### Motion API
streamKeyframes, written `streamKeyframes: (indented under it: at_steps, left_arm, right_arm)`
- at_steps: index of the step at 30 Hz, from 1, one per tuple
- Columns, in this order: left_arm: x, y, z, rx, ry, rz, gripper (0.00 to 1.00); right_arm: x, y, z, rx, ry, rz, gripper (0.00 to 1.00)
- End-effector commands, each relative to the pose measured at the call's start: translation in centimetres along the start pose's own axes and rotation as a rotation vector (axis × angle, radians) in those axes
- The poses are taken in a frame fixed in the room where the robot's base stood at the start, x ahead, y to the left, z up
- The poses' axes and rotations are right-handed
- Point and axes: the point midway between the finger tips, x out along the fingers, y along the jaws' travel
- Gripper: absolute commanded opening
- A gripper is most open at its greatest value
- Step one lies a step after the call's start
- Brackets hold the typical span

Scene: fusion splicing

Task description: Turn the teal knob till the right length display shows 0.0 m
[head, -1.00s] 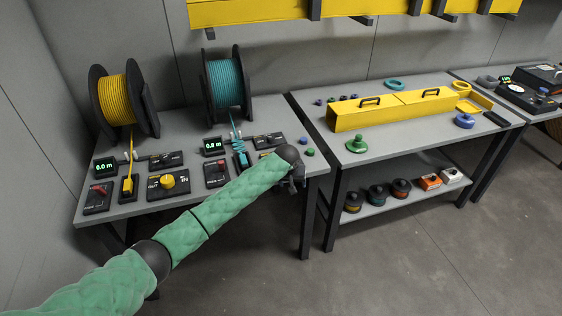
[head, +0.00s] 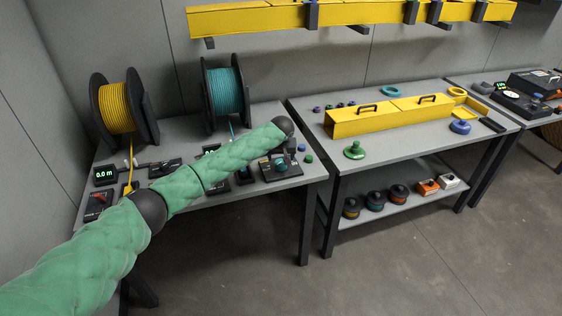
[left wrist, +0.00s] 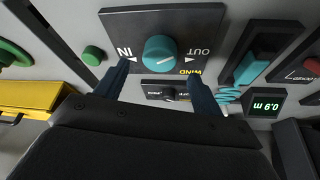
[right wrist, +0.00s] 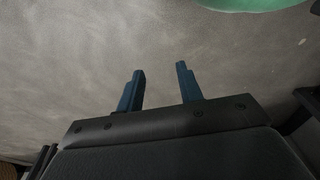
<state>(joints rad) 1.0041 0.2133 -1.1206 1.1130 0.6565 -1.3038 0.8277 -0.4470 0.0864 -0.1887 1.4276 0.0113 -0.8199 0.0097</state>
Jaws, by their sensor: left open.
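The teal knob (left wrist: 160,52) sits on a dark panel (left wrist: 168,20) marked IN, OUT and WIND in the left wrist view. In the head view the knob (head: 281,163) is at the front right of the left table. My left gripper (left wrist: 158,72) is open, its fingertips on either side of the knob's near edge with gaps at both sides. The right length display (left wrist: 268,104) glows green; its digits are upside down and too small to read surely. In the head view my arm mostly covers this display. My right gripper (right wrist: 160,68) is open and empty above the floor.
A yellow cable reel (head: 116,108) and a teal cable reel (head: 226,92) stand at the table's back. The left display (head: 105,175) reads 0.0 m. A small green knob (left wrist: 92,55) is near the panel.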

Motion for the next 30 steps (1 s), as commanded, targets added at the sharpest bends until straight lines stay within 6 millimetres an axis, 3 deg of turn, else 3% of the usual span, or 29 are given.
streamKeyframes:
  at_steps: [6,12,23,30]
  left_arm:
    - [2.9,0.0,-0.1,0.0,-0.002,-0.001,0.68]
    - [4.6,0.0,0.0,0.0,-0.001,0.0,0.68]
    - [5.0,0.0,0.0,0.0,0.0,0.0,0.68]
    - [5.0,0.0,0.0,0.0,0.0,0.0,0.24]
  right_arm:
    - [1.5,0.7,0.9,-0.006,0.011,0.009,0.36]
    - [2.4,1.0,1.4,-0.008,0.019,0.012,0.36]
    - [2.7,1.1,1.5,-0.009,0.019,0.014,0.36]
    - [2.7,1.3,1.6,-0.01,0.018,0.015,0.36]
